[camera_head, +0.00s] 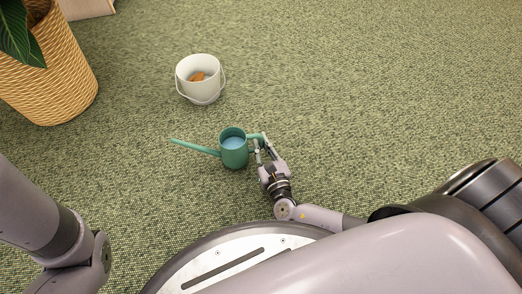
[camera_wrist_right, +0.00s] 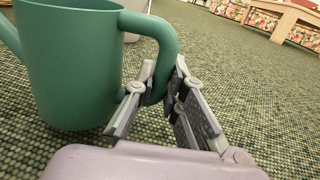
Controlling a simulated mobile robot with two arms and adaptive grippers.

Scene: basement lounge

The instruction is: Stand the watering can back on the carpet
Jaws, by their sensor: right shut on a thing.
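The green watering can (camera_head: 234,152) is upright in the middle of the head view, with its spout pointing left and its handle to the right. Its inside looks light blue. My right gripper (camera_head: 264,146) is shut on the can's handle. In the right wrist view the can (camera_wrist_right: 70,65) fills the left side, and the gripper's fingers (camera_wrist_right: 158,92) close around the lower part of the handle. The can's base is at or just above the carpet (camera_head: 350,110); I cannot tell whether it touches. Only part of my left arm shows at the left edge, and its gripper is out of view.
A white bucket (camera_head: 200,92) with orange-brown contents stands behind the can. A woven planter (camera_head: 50,85) with a leafy plant is at the upper left. Carpet to the right of the can is clear. A wooden table (camera_wrist_right: 294,14) and floral seating show far off in the wrist view.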

